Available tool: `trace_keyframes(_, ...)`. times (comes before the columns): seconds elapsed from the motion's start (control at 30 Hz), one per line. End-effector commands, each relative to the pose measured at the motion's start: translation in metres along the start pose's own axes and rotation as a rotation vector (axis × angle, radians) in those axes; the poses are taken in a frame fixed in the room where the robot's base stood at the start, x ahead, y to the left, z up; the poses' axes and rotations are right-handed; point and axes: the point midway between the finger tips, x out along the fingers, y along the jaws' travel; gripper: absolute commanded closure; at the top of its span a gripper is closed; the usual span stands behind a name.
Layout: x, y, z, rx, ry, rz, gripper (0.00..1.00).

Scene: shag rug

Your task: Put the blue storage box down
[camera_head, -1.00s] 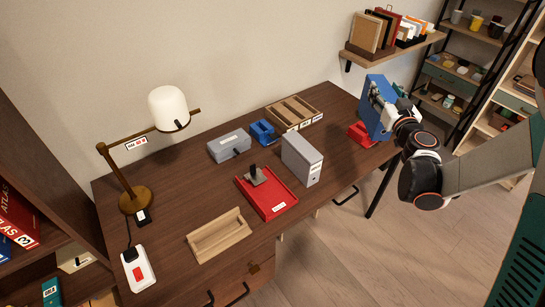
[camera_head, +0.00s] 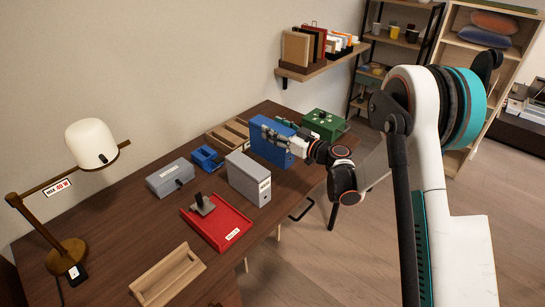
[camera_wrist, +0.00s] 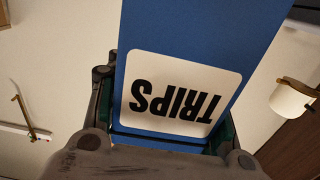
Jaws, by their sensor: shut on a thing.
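The blue storage box (camera_head: 268,149) is upright at the far part of the desk, right of the grey file box (camera_head: 247,178). My gripper (camera_head: 285,136) is shut on its upper right part. I cannot tell whether its base touches the desk. In the wrist view the blue box (camera_wrist: 200,28) fills the middle, with a white "TRIPS" label upside down. The fingers of my gripper (camera_wrist: 165,125) lie on both sides of it. The lower end of the box is not clear there.
The desk (camera_head: 130,215) also bears a green box (camera_head: 324,123), a wooden divider tray (camera_head: 228,133), a blue item (camera_head: 207,158), a grey case (camera_head: 170,177), a red tray (camera_head: 215,224), a wooden tray (camera_head: 167,276) and a lamp (camera_head: 92,143). A wall shelf (camera_head: 318,70) hangs above.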

Motion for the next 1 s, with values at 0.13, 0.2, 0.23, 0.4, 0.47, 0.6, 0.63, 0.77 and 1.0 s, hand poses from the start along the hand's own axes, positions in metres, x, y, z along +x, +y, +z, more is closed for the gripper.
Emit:
trace_keyframes(0.13,0.000,0.000,0.033,0.001,0.001,0.001,1.00)
trace_keyframes(0.2,0.000,0.000,0.041,0.001,0.001,0.001,1.00)
trace_keyframes(0.23,0.000,0.000,0.044,0.001,0.001,0.001,1.00)
trace_keyframes(0.4,0.000,0.000,0.051,0.001,0.001,0.001,1.00)
trace_keyframes(0.47,0.000,0.000,0.056,0.001,0.001,0.001,1.00)
trace_keyframes(0.6,0.000,0.000,0.077,0.001,0.001,0.001,1.00)
trace_keyframes(0.63,0.000,0.000,0.082,0.001,0.001,0.001,1.00)
trace_keyframes(0.77,0.000,0.000,0.092,0.001,0.001,0.001,1.00)
trace_keyframes(1.0,0.000,0.000,0.090,0.001,0.001,0.001,1.00)
